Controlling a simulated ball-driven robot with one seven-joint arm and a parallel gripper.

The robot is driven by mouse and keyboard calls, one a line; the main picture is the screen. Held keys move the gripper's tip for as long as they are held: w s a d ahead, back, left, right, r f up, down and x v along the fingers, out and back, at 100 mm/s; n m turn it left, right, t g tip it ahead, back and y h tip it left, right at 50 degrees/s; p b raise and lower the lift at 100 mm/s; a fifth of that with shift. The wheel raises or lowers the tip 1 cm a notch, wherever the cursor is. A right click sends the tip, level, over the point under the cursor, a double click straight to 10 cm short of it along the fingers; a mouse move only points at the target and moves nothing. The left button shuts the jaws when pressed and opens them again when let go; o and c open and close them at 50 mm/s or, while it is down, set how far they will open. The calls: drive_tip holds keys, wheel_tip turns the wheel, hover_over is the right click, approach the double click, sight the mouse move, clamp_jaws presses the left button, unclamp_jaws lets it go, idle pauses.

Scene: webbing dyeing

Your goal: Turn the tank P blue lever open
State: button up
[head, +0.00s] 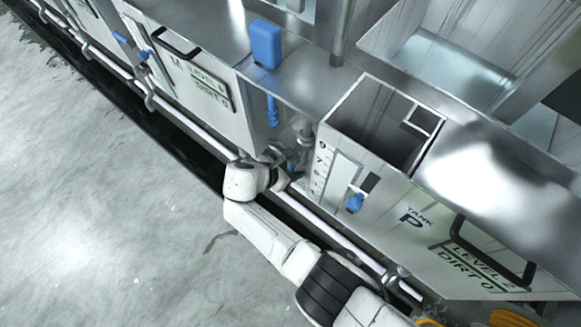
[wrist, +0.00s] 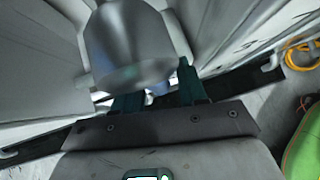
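Tank P (head: 410,215) is a grey metal tank with an open top, right of centre in the head view. A small blue lever (head: 355,203) sits on its front face, beside a pale vertical gauge strip (head: 341,178). My gripper (head: 297,174) is low at the left corner of tank P, to the left of the blue lever and apart from it. In the wrist view its dark teal fingers (wrist: 160,92) stand apart. A grey metal cylinder (wrist: 128,45) fills the view ahead of them and partly hides the fingertips. I cannot tell whether they touch it.
Another tank (head: 200,85) stands to the left, with a blue piece (head: 145,54) on its front. A blue box (head: 266,43) and blue handle (head: 272,110) are above the gap between tanks. A white pipe (head: 185,125) runs along the base. The floor (head: 90,210) is clear.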

drive_tip(key=shift+o, duration=0.4)
drive_tip(key=shift+a+r, duration=0.1)
drive_tip(key=shift+r, duration=0.05)
drive_tip(key=shift+s+a+r, duration=0.1)
drive_tip(key=shift+a+r, duration=0.1)
drive_tip(key=shift+r, duration=0.05)
drive_tip(key=p+v, duration=0.2)
drive_tip(key=v, duration=0.7)
drive_tip(key=shift+s+a+r, duration=0.2)
drive_tip(key=shift+s+a, duration=0.05)
drive_tip(key=shift+a, duration=0.05)
